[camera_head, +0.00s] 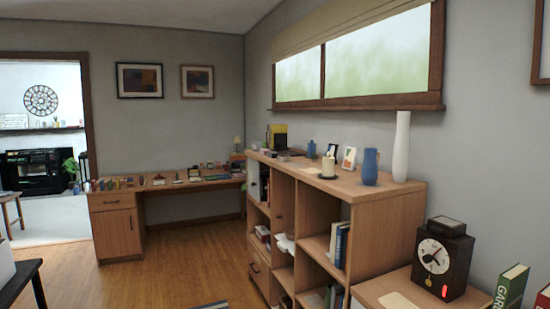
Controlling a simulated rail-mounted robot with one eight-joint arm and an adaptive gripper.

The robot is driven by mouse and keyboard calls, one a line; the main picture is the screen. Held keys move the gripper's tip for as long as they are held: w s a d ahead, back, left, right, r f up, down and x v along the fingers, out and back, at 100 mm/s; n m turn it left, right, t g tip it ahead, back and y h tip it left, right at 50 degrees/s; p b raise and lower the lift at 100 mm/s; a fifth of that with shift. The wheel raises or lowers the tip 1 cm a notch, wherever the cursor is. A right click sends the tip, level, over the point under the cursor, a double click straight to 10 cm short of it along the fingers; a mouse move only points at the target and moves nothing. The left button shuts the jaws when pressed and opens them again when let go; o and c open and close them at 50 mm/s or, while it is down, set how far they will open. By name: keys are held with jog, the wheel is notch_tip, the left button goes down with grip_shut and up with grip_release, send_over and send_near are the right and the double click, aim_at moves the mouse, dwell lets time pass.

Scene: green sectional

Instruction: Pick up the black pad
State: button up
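I cannot make out a black pad for certain. A small black and yellow object (277,137) stands at the far end of the wooden shelf unit's top (400,186), with small dark flat items (293,151) close by, too small to identify. Several small items, some dark, lie on the wooden corner desk (112,201) at the back. My gripper is not in view.
A blue vase (370,167) and a tall white vase (401,147) stand on the shelf unit's near end. A dark boxy clock (442,258) sits on a lower wooden surface at the right. The wood floor (185,262) is mostly open. A dark table (20,282) edges in lower left.

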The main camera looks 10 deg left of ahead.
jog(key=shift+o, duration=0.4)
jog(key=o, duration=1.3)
